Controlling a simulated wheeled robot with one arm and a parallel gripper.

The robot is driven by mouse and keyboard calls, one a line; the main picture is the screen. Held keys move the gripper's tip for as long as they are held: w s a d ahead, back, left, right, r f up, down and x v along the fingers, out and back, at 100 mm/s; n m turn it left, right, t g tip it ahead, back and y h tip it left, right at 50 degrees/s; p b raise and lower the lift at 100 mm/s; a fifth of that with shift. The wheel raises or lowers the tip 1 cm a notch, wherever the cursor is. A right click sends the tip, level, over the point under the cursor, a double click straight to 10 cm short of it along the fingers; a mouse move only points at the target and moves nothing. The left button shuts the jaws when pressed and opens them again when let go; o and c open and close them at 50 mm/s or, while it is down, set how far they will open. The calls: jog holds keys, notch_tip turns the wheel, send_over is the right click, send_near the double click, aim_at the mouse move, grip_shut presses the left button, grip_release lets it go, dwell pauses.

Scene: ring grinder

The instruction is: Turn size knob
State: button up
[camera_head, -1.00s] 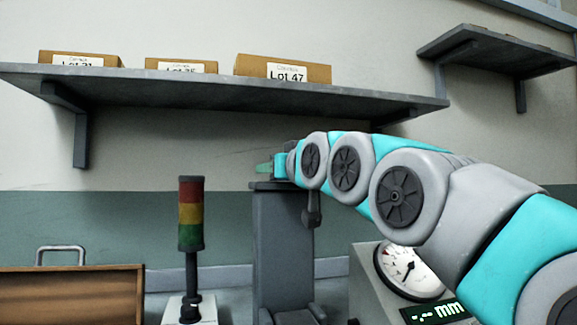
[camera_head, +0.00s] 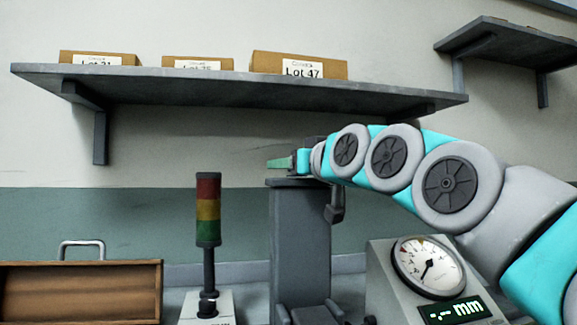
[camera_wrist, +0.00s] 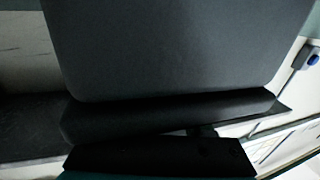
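I cannot make out a size knob in either view. A grey upright column (camera_head: 298,245) stands at the middle of the head view, with a dark lever-like part (camera_head: 335,207) at its upper right. My gripper (camera_head: 280,163) is at the column's top, its green fingertips pointing left; whether it touches the column is unclear. Its finger spacing cannot be seen. In the wrist view a large dark grey block (camera_wrist: 175,50) fills most of the picture and hides what is behind it. A gauge box (camera_head: 385,285) with a round dial (camera_head: 428,267) and a "-.-- mm" display (camera_head: 453,311) stands right of the column.
A signal tower (camera_head: 208,210) with red, yellow and green bands stands left of the column. A brown wooden tray (camera_head: 80,290) lies at the lower left. A wall shelf (camera_head: 230,88) holding boxes (camera_head: 300,66) runs above my gripper. A second shelf (camera_head: 505,45) is at the upper right.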

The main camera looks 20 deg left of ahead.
jog(key=shift+o, duration=1.2)
jog(key=shift+b+v, duration=0.7)
jog(key=shift+v, duration=3.25)
jog(key=shift+f, duration=0.1)
